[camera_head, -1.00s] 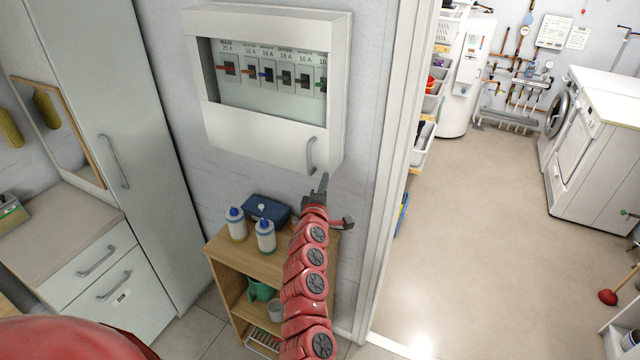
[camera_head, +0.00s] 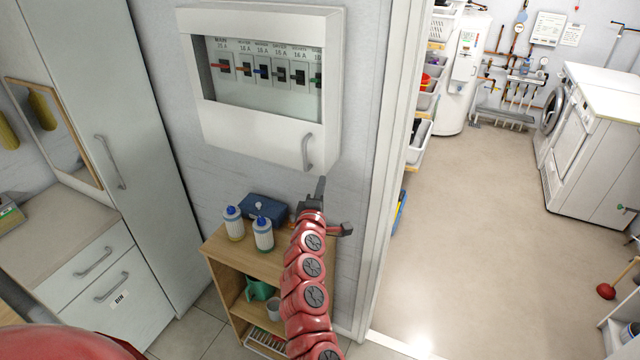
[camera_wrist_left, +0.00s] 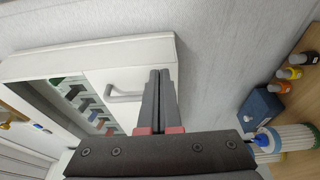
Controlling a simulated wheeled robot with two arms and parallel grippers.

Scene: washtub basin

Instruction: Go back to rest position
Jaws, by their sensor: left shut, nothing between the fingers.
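My left gripper (camera_head: 321,187) is on the end of the red arm that rises from the bottom of the head view. It is below the breaker box, near the lower right of its handle, and apart from it. In the left wrist view its two dark fingers (camera_wrist_left: 159,100) lie side by side, closed, with nothing between them. The white breaker box (camera_head: 262,85) hangs on the wall, with its row of switches showing and its handle (camera_head: 307,152) at the lower right. In the left wrist view the box (camera_wrist_left: 120,60) is left of the fingers. My right gripper is not in view.
A wooden shelf (camera_head: 232,258) below the box holds two blue-capped bottles (camera_head: 263,234) and a blue case (camera_head: 263,208). A tall grey cabinet (camera_head: 110,110) stands to the left. A doorway at the right opens onto clear floor (camera_head: 480,230), with white machines (camera_head: 590,150) beyond.

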